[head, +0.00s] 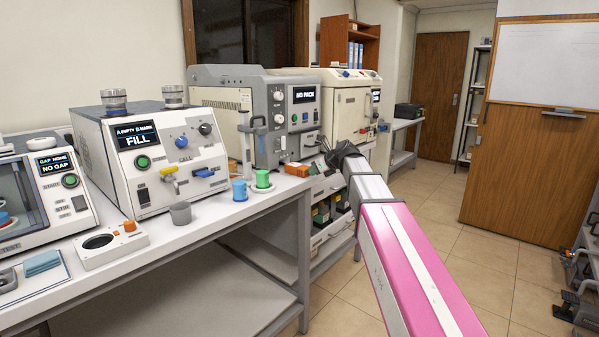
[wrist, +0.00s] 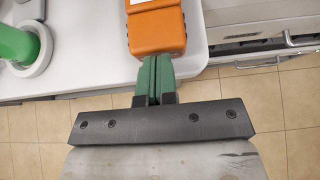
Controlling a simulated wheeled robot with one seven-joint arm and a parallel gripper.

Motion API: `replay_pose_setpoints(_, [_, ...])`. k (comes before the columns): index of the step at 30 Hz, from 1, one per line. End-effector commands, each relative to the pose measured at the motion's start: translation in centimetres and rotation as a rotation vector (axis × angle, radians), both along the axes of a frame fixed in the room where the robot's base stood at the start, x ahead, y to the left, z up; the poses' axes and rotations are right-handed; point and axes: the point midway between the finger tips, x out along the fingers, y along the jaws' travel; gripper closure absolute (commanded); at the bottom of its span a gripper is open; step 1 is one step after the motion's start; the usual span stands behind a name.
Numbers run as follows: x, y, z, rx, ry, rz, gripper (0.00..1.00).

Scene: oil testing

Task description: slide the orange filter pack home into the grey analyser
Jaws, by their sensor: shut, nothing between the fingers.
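The orange filter pack (head: 297,169) lies at the right end of the white bench, in front of the grey analyser (head: 262,92), whose display reads NO PACK. The pack also shows in the wrist view (wrist: 158,32), cut off by the top edge, with a white label on top. My gripper (head: 325,146) is at the bench's right end, beside the pack. In the wrist view its green fingers (wrist: 154,62) are together and empty, their tips at the pack's near end. I cannot tell whether they touch it. The analyser's slot is not clear in either view.
A green cup (head: 262,178) and a blue cup (head: 240,190) stand left of the pack. The FILL machine (head: 150,150) is further left. A drawer unit (head: 325,190) with a handle stands right of the bench end. The tiled floor (head: 440,215) is open at right.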

Motion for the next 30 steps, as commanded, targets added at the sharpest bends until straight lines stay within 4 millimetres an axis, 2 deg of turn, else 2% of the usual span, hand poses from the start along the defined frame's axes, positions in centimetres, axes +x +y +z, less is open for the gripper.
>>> replay_pose_setpoints(30, [1.7,2.1,-0.1,-0.001,0.001,0.000,1.00])
